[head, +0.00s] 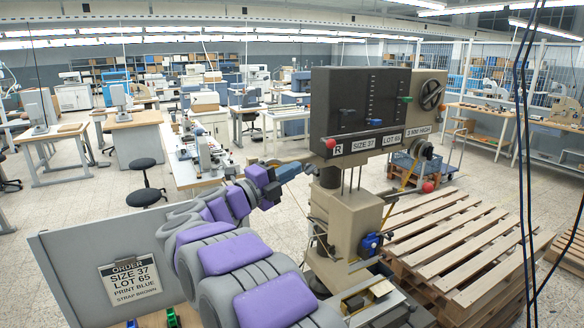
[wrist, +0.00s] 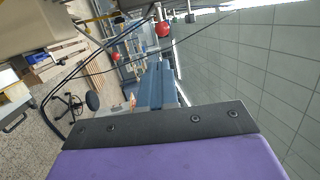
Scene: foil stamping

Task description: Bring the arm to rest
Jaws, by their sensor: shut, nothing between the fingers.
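My arm, grey with purple pads, reaches up from the bottom of the head view towards the stamping machine (head: 352,228). My gripper (head: 306,167) is at its far end, just left of the machine's column and below its dark control panel (head: 358,108). In the wrist view my gripper (wrist: 160,68) shows as blue-grey fingers beyond a dark plate and a purple pad. The fingers are shut and I see nothing held in them. Whether the fingertips touch the machine, I cannot tell.
A grey panel with an order card (head: 131,281) stands at the lower left, close to my arm. Wooden pallets (head: 450,238) are stacked right of the machine. Dark cables (head: 526,150) hang at the right. A black stool (head: 147,196) stands on open floor at the left.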

